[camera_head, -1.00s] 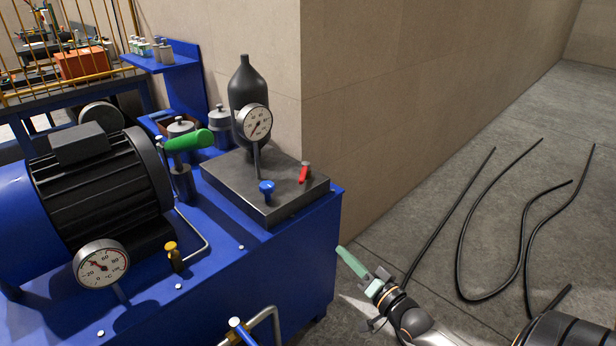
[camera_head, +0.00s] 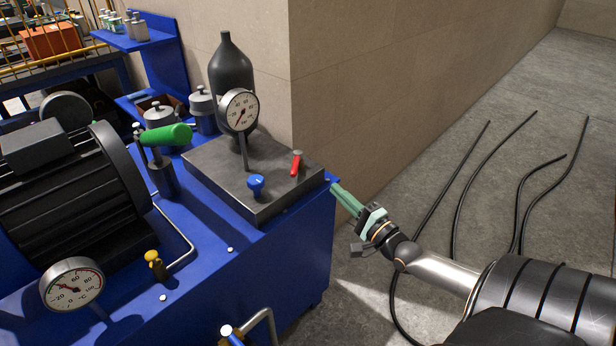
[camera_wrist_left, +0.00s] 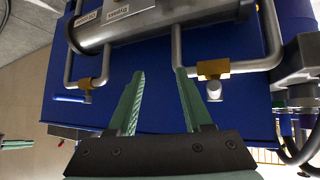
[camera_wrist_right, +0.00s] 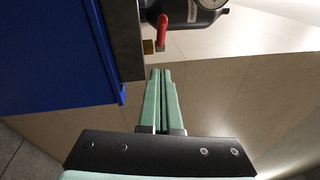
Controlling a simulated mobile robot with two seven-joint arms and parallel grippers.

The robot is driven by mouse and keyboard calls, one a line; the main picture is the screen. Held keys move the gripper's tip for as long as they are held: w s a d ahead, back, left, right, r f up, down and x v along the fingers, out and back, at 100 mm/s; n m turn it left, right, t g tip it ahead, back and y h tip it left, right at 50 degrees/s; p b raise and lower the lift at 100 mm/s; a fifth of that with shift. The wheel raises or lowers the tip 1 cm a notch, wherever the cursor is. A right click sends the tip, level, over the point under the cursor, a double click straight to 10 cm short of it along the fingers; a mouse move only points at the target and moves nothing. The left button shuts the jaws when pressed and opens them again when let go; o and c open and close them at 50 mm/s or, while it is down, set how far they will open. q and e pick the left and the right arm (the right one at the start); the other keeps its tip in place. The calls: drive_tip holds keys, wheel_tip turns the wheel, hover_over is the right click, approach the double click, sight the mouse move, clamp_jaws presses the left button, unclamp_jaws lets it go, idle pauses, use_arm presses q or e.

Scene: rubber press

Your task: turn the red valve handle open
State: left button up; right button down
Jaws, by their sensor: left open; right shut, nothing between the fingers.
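The red valve handle (camera_head: 296,162) stands at the right end of the grey metal block on the blue machine. It also shows in the right wrist view (camera_wrist_right: 162,30), just beyond the fingertips. My right gripper (camera_head: 334,187) is shut and empty by the machine's right edge, a short way to the right of and below the handle, not touching it. Its pale green fingers (camera_wrist_right: 161,74) lie together in the right wrist view. My left gripper (camera_wrist_left: 158,74) is open and empty, facing grey pipes on a blue surface. It is not visible in the head view.
A blue knob (camera_head: 256,184) and a pressure gauge (camera_head: 239,110) stand on the grey block (camera_head: 225,178), near the red handle. A dark bottle (camera_head: 231,66) stands behind. A green-handled lever (camera_head: 166,135) is to the left. Black hoses (camera_head: 455,185) lie on the floor at right.

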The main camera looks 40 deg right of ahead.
sight(296, 164)
drive_tip(key=shift+w+a+r+b, duration=0.1)
drive_tip(key=shift+w+a+r, duration=0.25)
drive_tip(key=shift+w, duration=1.1)
drive_tip(key=shift+w+a+r+b, duration=0.2)
drive_tip(key=shift+w+a, duration=0.2)
drive_tip(key=shift+w, duration=1)
drive_tip(key=shift+w+a+r+b, duration=0.1)
drive_tip(key=shift+w+a+r, duration=0.25)
drive_tip(key=shift+w, duration=1.1)
drive_tip(key=shift+f, duration=0.1)
drive_tip(key=shift+a+p, duration=0.2)
drive_tip(key=shift+p, duration=0.35)
drive_tip(key=shift+w+m+h, duration=0.1)
drive_tip(key=shift+m+h, duration=0.2)
drive_tip(key=shift+h, duration=0.2)
